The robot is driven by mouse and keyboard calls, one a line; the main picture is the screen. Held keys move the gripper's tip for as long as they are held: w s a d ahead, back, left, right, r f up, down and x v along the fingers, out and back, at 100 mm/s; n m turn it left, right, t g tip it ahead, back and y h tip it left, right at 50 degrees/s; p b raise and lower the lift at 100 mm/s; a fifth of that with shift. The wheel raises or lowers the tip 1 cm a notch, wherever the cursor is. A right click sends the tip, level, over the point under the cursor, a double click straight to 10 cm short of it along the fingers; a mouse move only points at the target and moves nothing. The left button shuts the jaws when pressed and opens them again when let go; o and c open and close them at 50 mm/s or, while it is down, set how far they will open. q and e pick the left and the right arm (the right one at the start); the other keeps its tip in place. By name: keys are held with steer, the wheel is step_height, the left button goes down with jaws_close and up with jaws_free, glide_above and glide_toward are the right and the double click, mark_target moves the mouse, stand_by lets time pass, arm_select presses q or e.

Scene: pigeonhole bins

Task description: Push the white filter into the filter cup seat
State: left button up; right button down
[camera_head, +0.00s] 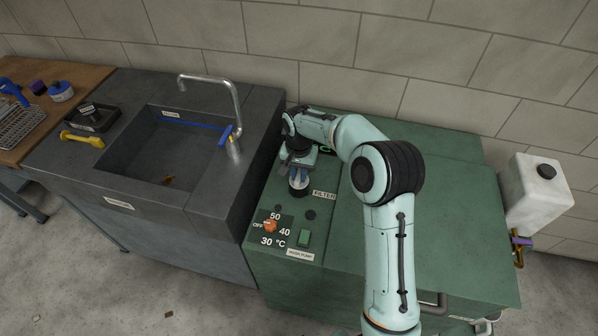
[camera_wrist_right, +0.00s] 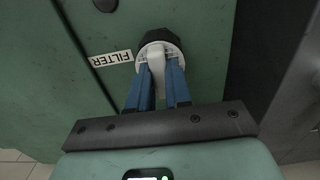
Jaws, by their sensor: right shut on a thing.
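The white filter (camera_wrist_right: 156,58) is a round white piece with a raised grip tab. In the wrist view it lies at the mouth of the black round filter cup seat (camera_wrist_right: 162,36), beside the FILTER label; how deep it sits I cannot tell. My right gripper (camera_wrist_right: 162,72) has its blue fingers closed on the tab. In the head view the right gripper (camera_head: 298,170) points down over the green cabinet top, and the filter (camera_head: 299,182) shows as a small pale patch under it. The seat is largely hidden there. My left gripper is not in view.
The green cabinet top (camera_head: 440,215) carries an orange knob (camera_head: 270,226), a green switch (camera_head: 305,238) and a FILTER label (camera_head: 324,194). A dark sink (camera_head: 165,150) with a curved tap (camera_head: 215,85) is on the left. A white canister (camera_head: 537,190) is at far right.

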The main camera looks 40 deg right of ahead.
mark_target(299, 175)
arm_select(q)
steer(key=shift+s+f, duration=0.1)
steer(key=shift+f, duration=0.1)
arm_select(e)
steer(key=shift+f, duration=0.3)
steer(key=c, duration=1)
jaws_free()
steer(key=shift+r+p, duration=1.15)
steer(key=shift+r, duration=1.4)
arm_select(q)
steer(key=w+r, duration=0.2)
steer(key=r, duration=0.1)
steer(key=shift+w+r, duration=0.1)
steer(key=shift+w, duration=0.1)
arm_select(e)
steer(key=shift+f, duration=0.1)
